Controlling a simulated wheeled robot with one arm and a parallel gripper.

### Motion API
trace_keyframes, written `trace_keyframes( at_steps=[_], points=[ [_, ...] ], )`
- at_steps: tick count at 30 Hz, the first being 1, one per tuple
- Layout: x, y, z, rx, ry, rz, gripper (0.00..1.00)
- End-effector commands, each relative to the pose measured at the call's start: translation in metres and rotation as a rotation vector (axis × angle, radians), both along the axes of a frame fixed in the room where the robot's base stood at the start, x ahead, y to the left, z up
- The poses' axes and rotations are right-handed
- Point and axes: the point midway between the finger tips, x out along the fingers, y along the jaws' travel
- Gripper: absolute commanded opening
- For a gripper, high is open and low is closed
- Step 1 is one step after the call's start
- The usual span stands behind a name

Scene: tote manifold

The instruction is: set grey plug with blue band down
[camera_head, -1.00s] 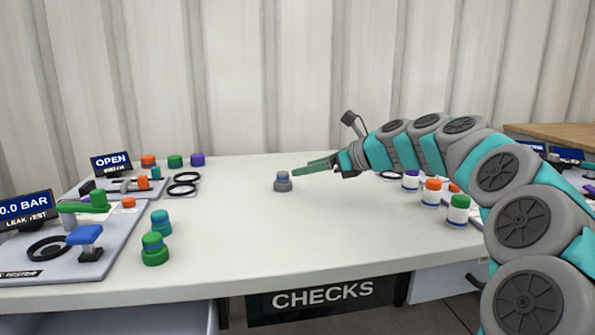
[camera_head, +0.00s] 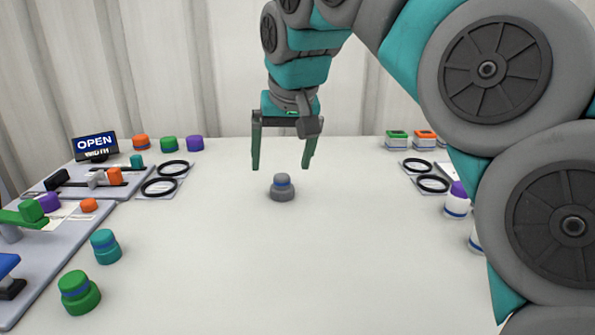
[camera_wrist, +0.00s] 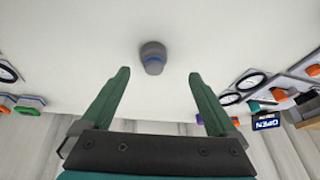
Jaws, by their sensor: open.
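The grey plug with blue band (camera_head: 282,188) stands upright on the white table, near the middle of the head view. My gripper (camera_head: 281,168) is open and empty above and behind the plug, its two green fingers spread wide and pointing down. In the wrist view the plug (camera_wrist: 153,57) lies beyond the fingertips, roughly centred between the lines of the two fingers, and my gripper (camera_wrist: 157,75) does not touch it.
A teal plug (camera_head: 105,246) and a green plug (camera_head: 79,293) stand at the left. A grey board with an OPEN display (camera_head: 96,147) is at the back left. White-based plugs (camera_head: 457,199) stand at the right. The table around the grey plug is clear.

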Motion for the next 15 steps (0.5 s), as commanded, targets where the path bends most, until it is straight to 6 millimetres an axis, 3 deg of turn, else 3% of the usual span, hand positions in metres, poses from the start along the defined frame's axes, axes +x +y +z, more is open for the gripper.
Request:
trace_keyframes(
  at_steps=[5, 15],
  points=[
    [-0.006, 0.000, 0.004, -0.075, -0.021, 0.079, 0.95],
    [0.007, 0.002, -0.022, -0.074, -0.019, 0.079, 0.95]
  ],
)
